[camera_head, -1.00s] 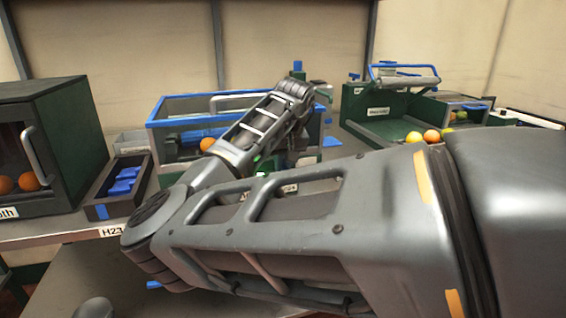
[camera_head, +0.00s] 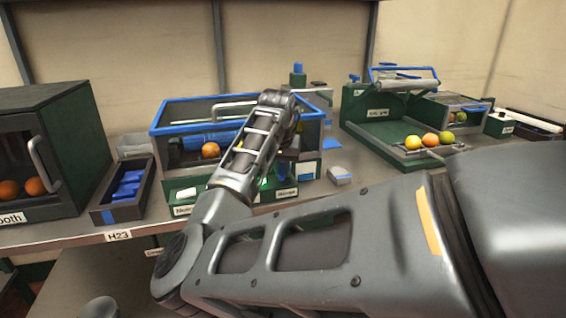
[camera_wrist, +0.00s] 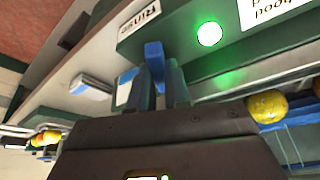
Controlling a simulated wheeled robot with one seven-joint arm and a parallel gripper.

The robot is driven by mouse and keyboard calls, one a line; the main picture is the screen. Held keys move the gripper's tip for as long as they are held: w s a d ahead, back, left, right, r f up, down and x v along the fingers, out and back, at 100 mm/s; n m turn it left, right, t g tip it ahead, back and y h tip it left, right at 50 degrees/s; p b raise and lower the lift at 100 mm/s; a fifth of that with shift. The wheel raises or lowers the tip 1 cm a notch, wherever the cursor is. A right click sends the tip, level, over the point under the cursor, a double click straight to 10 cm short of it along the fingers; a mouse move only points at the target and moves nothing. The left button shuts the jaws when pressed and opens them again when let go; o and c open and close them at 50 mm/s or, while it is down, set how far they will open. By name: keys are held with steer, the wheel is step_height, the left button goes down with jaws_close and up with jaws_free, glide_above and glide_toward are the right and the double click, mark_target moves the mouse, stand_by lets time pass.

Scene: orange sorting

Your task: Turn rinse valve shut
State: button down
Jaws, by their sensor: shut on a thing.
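The rinse valve shows in the wrist view as a blue lever (camera_wrist: 154,54) on a green panel, below the "Rinse" label (camera_wrist: 142,18). My gripper (camera_wrist: 158,84) is shut on this blue lever, with a finger on each side of it. A green lamp (camera_wrist: 209,34) glows on the panel to the right of the lever. In the head view the panel belongs to the clear tank with a blue rim (camera_head: 200,113); my arm hides the valve and most of my gripper there.
A dark green cabinet (camera_head: 75,140) with oranges stands at the left, beside a tray of blue pieces (camera_head: 105,214). A green machine (camera_head: 375,126) with fruit on its front tray is at the right. A small grey-white block (camera_head: 340,175) lies right of the tank.

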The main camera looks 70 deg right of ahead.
steer(key=shift+m+g+p, duration=0.4)
steer(key=shift+m+p, duration=0.1)
steer(key=shift+m, duration=0.7)
steer(key=c, duration=1.1)
jaws_free()
steer(key=shift+v, duration=3.85)
steer(key=shift+w+a, duration=0.15)
